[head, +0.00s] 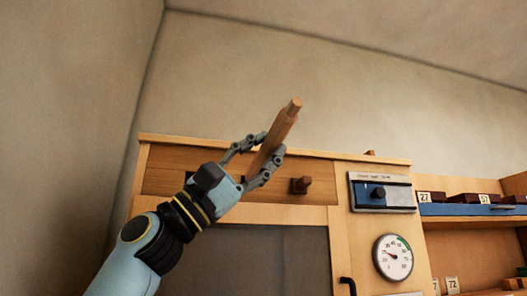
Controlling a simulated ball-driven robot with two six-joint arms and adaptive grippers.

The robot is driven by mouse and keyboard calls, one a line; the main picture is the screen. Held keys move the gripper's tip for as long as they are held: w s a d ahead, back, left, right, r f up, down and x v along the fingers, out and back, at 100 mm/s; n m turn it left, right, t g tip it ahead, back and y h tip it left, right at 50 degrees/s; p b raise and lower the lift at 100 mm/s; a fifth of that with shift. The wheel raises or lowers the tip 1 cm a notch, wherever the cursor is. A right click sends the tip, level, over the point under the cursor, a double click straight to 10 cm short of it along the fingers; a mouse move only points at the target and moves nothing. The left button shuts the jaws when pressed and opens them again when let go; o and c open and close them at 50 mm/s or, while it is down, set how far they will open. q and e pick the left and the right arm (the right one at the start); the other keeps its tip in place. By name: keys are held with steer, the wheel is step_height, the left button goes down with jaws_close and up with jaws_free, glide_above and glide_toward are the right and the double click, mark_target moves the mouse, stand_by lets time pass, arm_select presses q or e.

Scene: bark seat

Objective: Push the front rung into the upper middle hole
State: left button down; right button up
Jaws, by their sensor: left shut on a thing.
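A brown wooden rung (283,125) with a narrower peg at its upper end is held tilted, upper end leaning right. My left gripper (270,147) is shut on it around its lower part, with one grey finger on each side. The rung's lower end is partly hidden by the fingers. The rung and gripper appear in front of a wooden cabinet; no contact with it can be made out. No seat, leg or hole for the rung shows in this view. My right gripper is not in view.
The wooden cabinet (375,245) has a drawer with a dark knob (300,185). To the right are a blue-fronted box (382,195), a round dial (393,257) and a shelf with a blue tray (455,209) and number labels. The wall above is bare.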

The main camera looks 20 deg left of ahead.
mark_target(255, 167)
arm_select(q)
steer(key=shift+w+a+b, duration=0.45)
steer(key=shift+w+b, duration=0.2)
steer(key=shift+b, duration=0.1)
steer(key=shift+w+a+b, duration=0.25)
steer(key=shift+w+b, duration=0.1)
steer(key=shift+b, duration=0.05)
steer(key=shift+w+a, duration=0.1)
steer(key=shift+w, duration=0.1)
steer(key=shift+b, duration=0.35)
stand_by(0.4)
steer(key=shift+w+a, duration=0.2)
steer(key=shift+w, duration=0.05)
stand_by(0.3)
steer(key=shift+w+a+b, duration=0.35)
steer(key=shift+w+b, duration=0.25)
steer(key=shift+b, duration=0.3)
steer(key=shift+w+a, duration=0.15)
steer(key=shift+w, duration=0.05)
steer(key=shift+w+a+b, duration=0.8)
steer(key=shift+w+b, duration=0.35)
steer(key=shift+b, duration=0.3)
